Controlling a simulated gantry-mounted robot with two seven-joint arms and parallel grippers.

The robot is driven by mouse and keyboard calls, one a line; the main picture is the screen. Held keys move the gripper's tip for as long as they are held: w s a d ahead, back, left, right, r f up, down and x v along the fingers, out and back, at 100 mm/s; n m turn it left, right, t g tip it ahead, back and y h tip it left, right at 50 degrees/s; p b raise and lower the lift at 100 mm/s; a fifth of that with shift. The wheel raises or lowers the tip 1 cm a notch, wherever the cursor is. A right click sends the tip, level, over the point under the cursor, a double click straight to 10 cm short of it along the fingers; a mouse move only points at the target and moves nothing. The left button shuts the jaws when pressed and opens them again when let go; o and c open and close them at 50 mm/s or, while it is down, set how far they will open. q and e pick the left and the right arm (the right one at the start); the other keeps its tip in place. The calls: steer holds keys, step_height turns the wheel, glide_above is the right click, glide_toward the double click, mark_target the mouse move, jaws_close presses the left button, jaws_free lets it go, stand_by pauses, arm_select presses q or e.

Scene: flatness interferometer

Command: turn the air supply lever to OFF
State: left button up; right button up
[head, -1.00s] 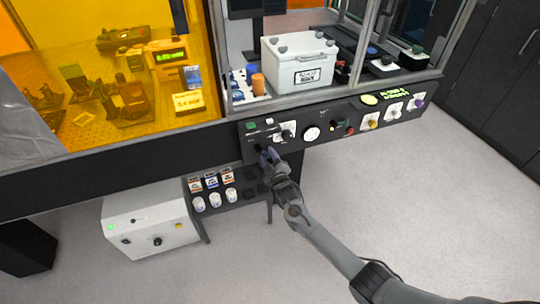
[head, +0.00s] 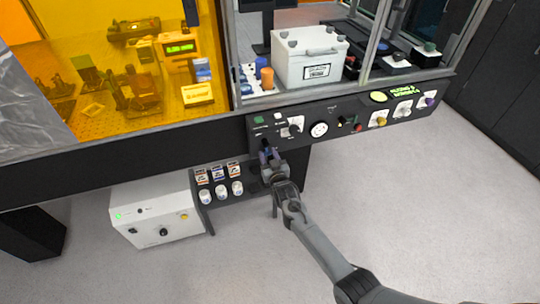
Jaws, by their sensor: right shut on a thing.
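The dark control panel (head: 348,122) runs below the glass enclosure. My right gripper (head: 266,150) is at the panel's lower left corner, its arm coming up from the lower right. It is shut on a small dark part there, which appears to be the air supply lever. The fingers mostly hide it, so its exact angle and label cannot be read. A black knob (head: 295,128) on a white plate is just right of and above the gripper, apart from it. A round white gauge (head: 319,129) is further right. My left gripper is not in view.
A white box unit (head: 158,214) stands below on the left. A white lidded container (head: 309,57) sits inside the enclosure. The floor at right is clear.

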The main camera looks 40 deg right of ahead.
steer(key=shift+a+m, duration=0.1)
steer(key=shift+m, duration=0.2)
steer(key=o, duration=1.1)
steer(key=shift+c, duration=0.2)
steer(key=shift+s+a+r+p, duration=0.1)
steer(key=shift+s+a+p, duration=0.1)
steer(key=shift+s+p, duration=0.15)
steer(key=p+v, duration=0.3)
steer(key=v, duration=0.7)
